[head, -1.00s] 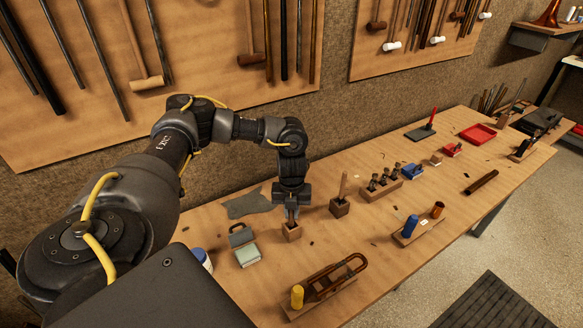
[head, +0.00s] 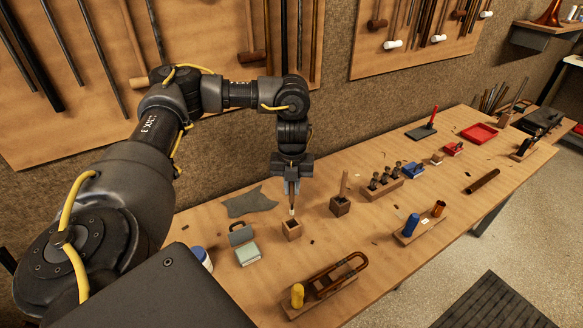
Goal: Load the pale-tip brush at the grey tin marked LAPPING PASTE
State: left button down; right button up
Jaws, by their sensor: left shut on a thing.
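My left gripper (head: 291,182) is shut on a slim brush (head: 292,204) that hangs upright with its pale tip down. The tip is just above a small wooden block (head: 292,231) with a dark hole in its top. A small grey tin (head: 249,254) with a pale top surface and a darker grey piece (head: 240,235) behind it, perhaps its lid, stands left of the block. No lettering can be read, so I cannot tell whether it is the LAPPING PASTE tin. My right gripper is not in view.
A second wooden block (head: 340,206) holds an upright stick. A blue-and-white jar (head: 202,258) stands at left, partly hidden by my arm. A grey cloth (head: 250,203) lies behind the tin. A wooden stand with a brass slide (head: 345,273) and a yellow bottle (head: 297,295) stands in front.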

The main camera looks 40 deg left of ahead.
pick_arm(q)
jog(key=s+d+r+m+b, duration=0.1)
jog(key=s+d+m, duration=0.1)
jog(key=d+m, duration=0.7)
jog(key=s+d+r+m+b, duration=0.1)
jog(key=d+m, duration=0.9)
jog(key=m, duration=1.4)
jog(key=shift+s+r+m, duration=0.25)
jog(key=shift+s+m, duration=0.15)
jog(key=shift+s, duration=0.05)
